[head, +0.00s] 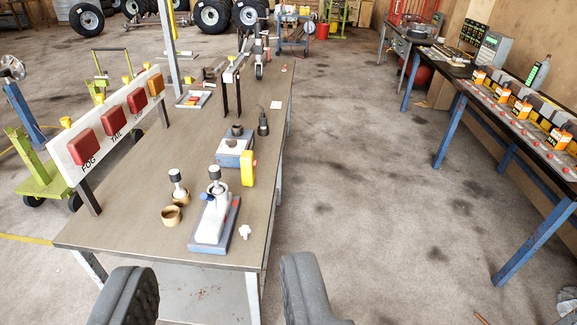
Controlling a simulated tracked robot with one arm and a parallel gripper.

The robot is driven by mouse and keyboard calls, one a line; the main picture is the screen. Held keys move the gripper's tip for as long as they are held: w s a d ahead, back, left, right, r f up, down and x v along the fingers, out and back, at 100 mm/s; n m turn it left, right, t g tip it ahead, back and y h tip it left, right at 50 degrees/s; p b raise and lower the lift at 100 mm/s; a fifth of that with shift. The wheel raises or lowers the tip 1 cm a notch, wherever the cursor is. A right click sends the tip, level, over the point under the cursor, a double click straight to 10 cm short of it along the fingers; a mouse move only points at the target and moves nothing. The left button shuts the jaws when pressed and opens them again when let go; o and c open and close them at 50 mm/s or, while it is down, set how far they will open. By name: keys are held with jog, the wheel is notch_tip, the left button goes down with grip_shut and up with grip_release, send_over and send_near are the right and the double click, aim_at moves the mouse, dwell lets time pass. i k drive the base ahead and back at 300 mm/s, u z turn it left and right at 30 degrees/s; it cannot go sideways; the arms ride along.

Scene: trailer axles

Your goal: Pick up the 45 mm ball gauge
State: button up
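Two gauges with black knobs and pale round lower parts show on the long workbench (115,222). One gauge (177,178) stands at the left with its lower end in or behind a brass-coloured ring (181,195). The other gauge (215,177) is at the top of a white block on a blue base (213,235). I see no size marks, so I cannot tell which is the 45 mm one. My gripper (214,290) is open and empty, its black padded fingers wide apart in the foreground, nearer than both gauges.
A second brass ring (171,216) lies in front of the left gauge. A yellow block (248,169), a blue box (235,152) and a small white knob (244,232) are close by. A lamp board (110,125) edges the bench's left. Floor at right is clear up to another bench.

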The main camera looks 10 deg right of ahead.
aim_at(215, 172)
jog(key=u, duration=0.05)
jog(key=i, duration=1.4)
jog(key=u, duration=0.7)
